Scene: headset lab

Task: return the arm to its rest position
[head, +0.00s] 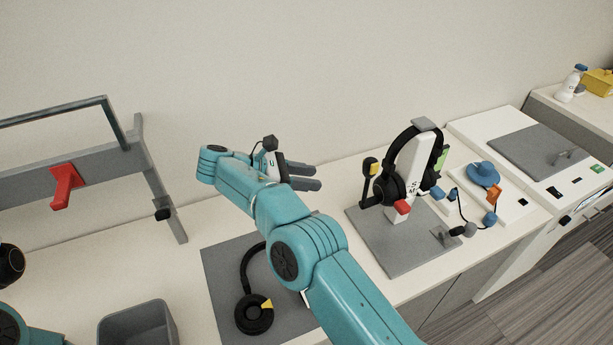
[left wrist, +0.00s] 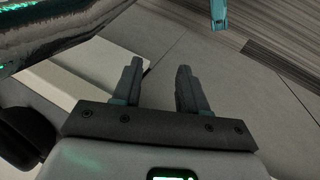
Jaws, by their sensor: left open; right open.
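My right arm (head: 300,240) is teal and reaches in from the bottom right over the counter. Its gripper (head: 317,177) is open and empty, near the wall, above the counter between the grey mat and the headset stand. A teal part of my left arm (head: 10,328) shows at the lower left edge in the head view, but its gripper is not seen there. In the left wrist view my left gripper (left wrist: 158,68) is open, with two dark fingers apart and nothing between them.
A headset (head: 255,312) lies on a grey mat (head: 222,280), partly behind my right arm. Another headset hangs on a white stand (head: 405,190). A grey bin (head: 138,325) stands at the front left. A grey frame (head: 100,150) with a red hook (head: 65,185) stands at left.

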